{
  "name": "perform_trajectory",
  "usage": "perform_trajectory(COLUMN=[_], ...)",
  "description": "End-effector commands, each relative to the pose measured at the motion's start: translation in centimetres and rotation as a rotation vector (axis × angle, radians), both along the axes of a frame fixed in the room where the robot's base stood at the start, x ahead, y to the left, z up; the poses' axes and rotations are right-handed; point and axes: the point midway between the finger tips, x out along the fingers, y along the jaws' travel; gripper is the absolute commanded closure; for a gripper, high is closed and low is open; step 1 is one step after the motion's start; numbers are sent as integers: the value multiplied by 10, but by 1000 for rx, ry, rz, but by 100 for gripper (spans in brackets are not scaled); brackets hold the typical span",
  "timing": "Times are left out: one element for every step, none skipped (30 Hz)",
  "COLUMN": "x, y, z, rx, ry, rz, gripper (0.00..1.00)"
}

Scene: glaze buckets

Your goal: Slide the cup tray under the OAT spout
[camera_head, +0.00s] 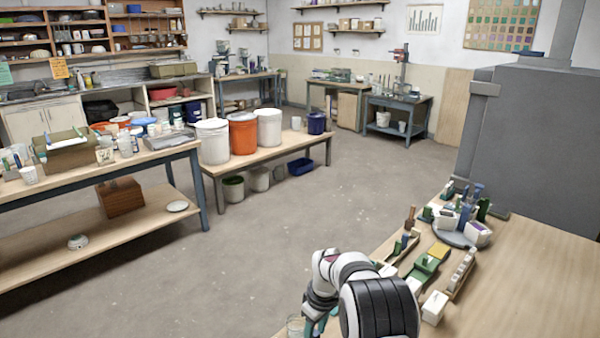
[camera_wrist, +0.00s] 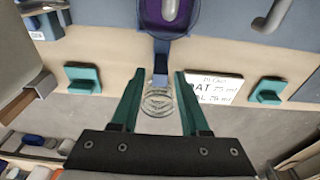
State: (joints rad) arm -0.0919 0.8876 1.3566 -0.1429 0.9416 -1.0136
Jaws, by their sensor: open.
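My gripper (camera_wrist: 158,105) is open, its two teal fingers apart, near the table edge. A clear, round glass-like piece (camera_wrist: 158,101) shows between the fingers; I cannot tell whether they touch it. A narrow blue-grey bar (camera_wrist: 161,62) reaches from a purple, rounded part (camera_wrist: 168,14) towards it. I cannot tell which part is the cup tray, and no spout is clearly identifiable. In the head view my gripper is mostly hidden by my arm; a clear glass (camera_head: 296,325) shows beside it.
Teal brackets stand left (camera_wrist: 83,77) and right (camera_wrist: 267,90) of the fingers. The wooden table (camera_head: 535,270) holds a green tool (camera_head: 427,265), a white block (camera_head: 434,308) and a round grey stand (camera_head: 455,236) with bottles. Its right side is clear. Buckets stand on a far bench (camera_head: 285,149).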

Motion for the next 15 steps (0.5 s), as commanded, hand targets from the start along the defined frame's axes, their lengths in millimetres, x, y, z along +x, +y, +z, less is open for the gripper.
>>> perform_trajectory(x=[0, 0, 0, 0, 0, 0, 0, 0, 0, 0, 0, 0, 0, 0, -1], y=[0, 0, 0, 0, 0, 0, 0, 0, 0, 0, 0, 0, 0, 0, 1], z=[0, 0, 0, 0, 0, 0, 0, 0, 0, 0, 0, 0, 0, 0, 0], rx=[0, 0, 0, 0, 0, 0, 0, 0, 0, 0, 0, 0, 0, 0, 0], ry=[0, 0, 0, 0, 0, 0, 0, 0, 0, 0, 0, 0, 0, 0, 0], rz=[0, 0, 0, 0, 0, 0, 0, 0, 0, 0, 0, 0, 0, 0, 0], gripper=[55, 60, 68, 73, 78, 86, 91, 96, 100, 100, 100, 100, 100, 100, 100])
